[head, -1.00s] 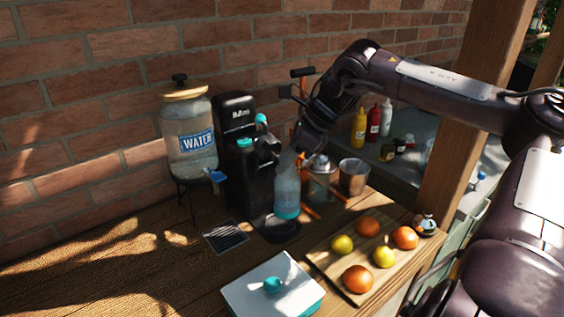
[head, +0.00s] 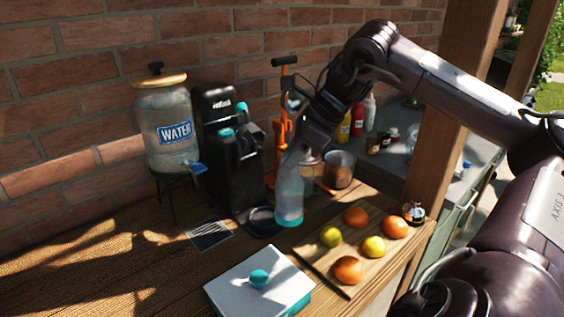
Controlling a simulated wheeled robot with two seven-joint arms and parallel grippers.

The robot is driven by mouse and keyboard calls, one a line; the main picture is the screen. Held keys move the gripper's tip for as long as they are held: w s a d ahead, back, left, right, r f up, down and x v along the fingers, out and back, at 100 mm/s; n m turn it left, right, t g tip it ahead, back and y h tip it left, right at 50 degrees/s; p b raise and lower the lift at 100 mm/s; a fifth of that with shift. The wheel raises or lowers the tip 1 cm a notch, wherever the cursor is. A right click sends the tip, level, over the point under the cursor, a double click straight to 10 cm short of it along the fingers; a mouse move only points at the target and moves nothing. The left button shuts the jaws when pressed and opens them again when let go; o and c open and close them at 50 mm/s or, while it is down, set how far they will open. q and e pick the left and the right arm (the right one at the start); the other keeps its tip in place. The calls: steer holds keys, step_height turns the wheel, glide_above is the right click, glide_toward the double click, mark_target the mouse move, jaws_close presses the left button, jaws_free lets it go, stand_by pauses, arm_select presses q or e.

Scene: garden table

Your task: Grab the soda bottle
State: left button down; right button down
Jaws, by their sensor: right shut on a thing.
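The soda bottle (head: 289,197) is clear with a teal base. It is upright in front of the black soda machine (head: 226,150), to the right of its drip base. My right gripper (head: 295,152) comes down from above and is shut on the bottle's upper part. The fingers and the bottle's neck blend together, so the exact grip is hard to see. I cannot tell whether the bottle's base touches the table. My left gripper is not in view.
A water dispenser (head: 168,125) stands left of the machine. A cutting board (head: 312,255) with oranges and lemons lies at the front right. A white box with a teal knob (head: 258,285) is in front. Metal cups (head: 340,170) stand behind the bottle. The left tabletop is clear.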

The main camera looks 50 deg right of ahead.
steer(key=s+a+b, duration=0.1)
steer(key=s+b, duration=0.5)
steer(key=s, duration=0.5)
steer(key=shift+s, duration=0.1)
stand_by(0.7)
